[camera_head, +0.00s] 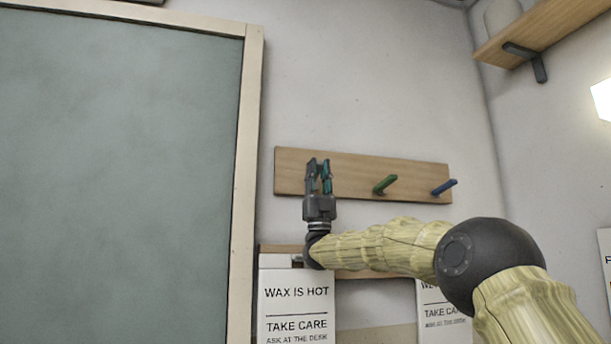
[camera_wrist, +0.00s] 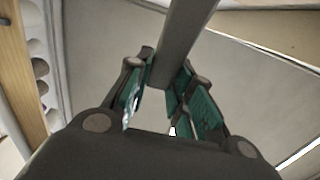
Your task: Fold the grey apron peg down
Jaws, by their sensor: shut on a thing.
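The grey apron peg (camera_wrist: 188,38) shows in the wrist view as a plain grey bar running down from the top edge between the green-padded fingers. My gripper (camera_wrist: 165,100) is closed on it. In the head view my gripper (camera_head: 319,166) points up in front of the left part of the wooden peg board (camera_head: 420,172), and I cannot make out the grey peg there because the fingers cover it. How far the peg is tilted is hard to tell.
A green peg (camera_head: 385,184) and a blue peg (camera_head: 444,187) stick out of the board to the right of my gripper. A framed green board (camera_head: 120,170) fills the left. White signs (camera_head: 296,300) hang below, and a bracketed shelf (camera_head: 550,28) is at top right.

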